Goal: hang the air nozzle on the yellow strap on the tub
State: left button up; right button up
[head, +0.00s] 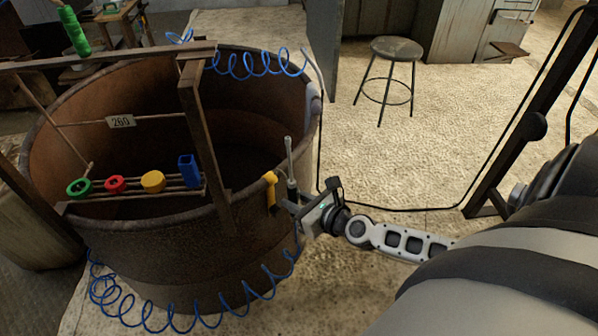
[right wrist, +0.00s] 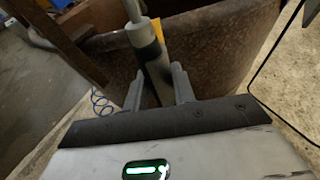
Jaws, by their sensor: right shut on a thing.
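The air nozzle (head: 290,160) is a grey body with a thin pale tube pointing up. My right gripper (head: 289,199) is shut on it and holds it roughly upright, just right of the tub's near right wall. The yellow strap (head: 270,188) hangs over the rim of the rusty round tub (head: 150,245), a little left of the nozzle. In the right wrist view the nozzle (right wrist: 151,55) stands between the two fingers (right wrist: 157,88), and a bit of yellow (right wrist: 157,27) shows behind it. Whether nozzle and strap touch cannot be told. My left gripper is not in view.
A wooden frame with a rack rail (head: 195,120) stands over the tub, carrying a green ring (head: 78,188), red ring (head: 115,185), yellow piece (head: 153,181) and blue block (head: 188,170). A blue coiled hose (head: 150,322) loops below the tub. A stool (head: 397,50) stands behind.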

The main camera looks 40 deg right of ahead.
jog(key=shift+w, duration=0.2)
jog(key=shift+w+a+p, duration=0.15)
jog(key=shift+w, duration=0.85)
jog(key=shift+w+a+p, duration=0.15)
jog(key=shift+w, duration=0.8)
jog(key=shift+f, duration=0.1)
jog(key=shift+f+b, duration=1.15)
jog(key=shift+b, duration=0.2)
jog(key=shift+f, duration=0.15)
jog(key=shift+f+b, duration=0.6)
jog(key=shift+b, duration=0.15)
